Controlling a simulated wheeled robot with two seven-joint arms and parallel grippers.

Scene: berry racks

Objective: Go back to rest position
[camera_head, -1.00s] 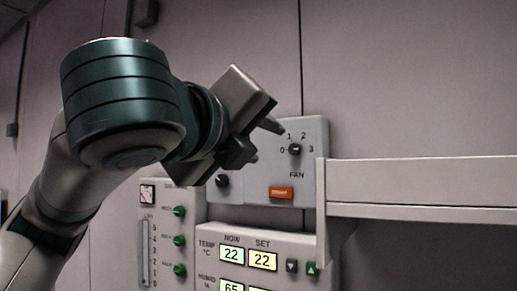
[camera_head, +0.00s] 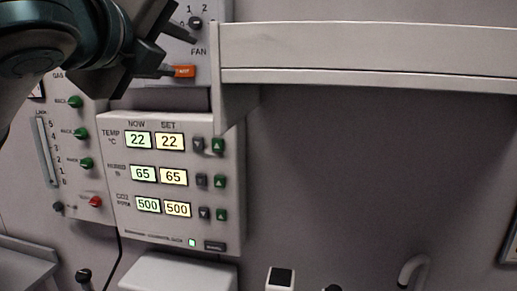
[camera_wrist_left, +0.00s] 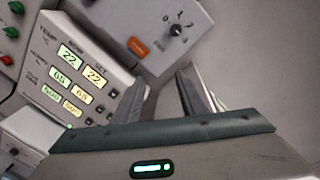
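My left gripper (camera_head: 181,55) is at the upper left of the head view, in front of the fan panel (camera_head: 200,52). Its fingers are apart with nothing between them. In the left wrist view the open fingers (camera_wrist_left: 162,80) point toward the wall panels. The fan knob (camera_head: 195,23) and orange switch (camera_head: 184,71) are close to the fingertips in the head view; I cannot tell whether anything touches. The knob (camera_wrist_left: 176,31) and switch (camera_wrist_left: 138,46) show clear of the fingers in the wrist view. My right gripper is not in view.
A climate panel (camera_head: 120,215) reads 22, 65 and 500 in both columns. A gas panel (camera_head: 75,195) with green knobs is left of it. A pale shelf or rack beam (camera_head: 370,45) juts out at upper right. The wall below the beam is open.

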